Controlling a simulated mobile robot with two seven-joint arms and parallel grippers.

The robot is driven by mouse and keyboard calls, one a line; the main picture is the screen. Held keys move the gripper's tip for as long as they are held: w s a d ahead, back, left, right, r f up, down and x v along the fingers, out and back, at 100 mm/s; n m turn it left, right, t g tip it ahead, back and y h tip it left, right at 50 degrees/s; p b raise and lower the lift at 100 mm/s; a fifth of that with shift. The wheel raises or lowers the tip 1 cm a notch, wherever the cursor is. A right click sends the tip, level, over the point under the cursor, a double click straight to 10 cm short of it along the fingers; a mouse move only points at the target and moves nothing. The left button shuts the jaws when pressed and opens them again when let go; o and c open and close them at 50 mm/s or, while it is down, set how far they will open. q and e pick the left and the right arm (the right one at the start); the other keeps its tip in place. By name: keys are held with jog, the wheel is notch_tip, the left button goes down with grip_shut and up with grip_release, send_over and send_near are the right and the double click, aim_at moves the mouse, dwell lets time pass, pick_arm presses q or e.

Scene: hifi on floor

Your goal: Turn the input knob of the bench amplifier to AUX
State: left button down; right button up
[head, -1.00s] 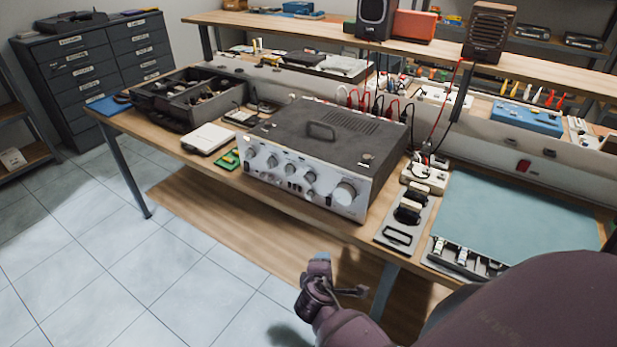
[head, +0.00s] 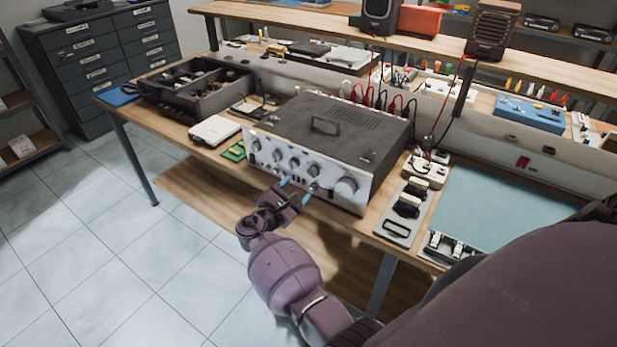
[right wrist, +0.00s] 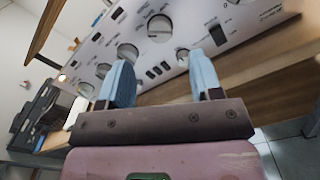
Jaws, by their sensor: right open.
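The bench amplifier (head: 335,130) is a dark-topped box with a silver front panel (head: 322,187), standing on the wooden bench. The labels are too small to read, so I cannot tell which knob is the input knob. My right gripper (head: 297,188) is open and empty in front of the lower panel. In the right wrist view its blue fingers (right wrist: 160,66) point at the panel, with a round knob (right wrist: 160,28) beyond them. My left gripper is out of view.
A white box (head: 213,131) and a green circuit board (head: 234,151) lie left of the amplifier. A switch strip (head: 396,229) and a teal mat (head: 505,212) are at its right. Cables rise behind it. The floor in front is clear.

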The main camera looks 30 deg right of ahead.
aim_at(310, 175)
jog(key=b+x, duration=0.1)
jog(key=x, duration=0.5)
jog(key=shift+w+d, duration=0.1)
jog(key=shift+d, duration=0.2)
jog(key=c, duration=0.9)
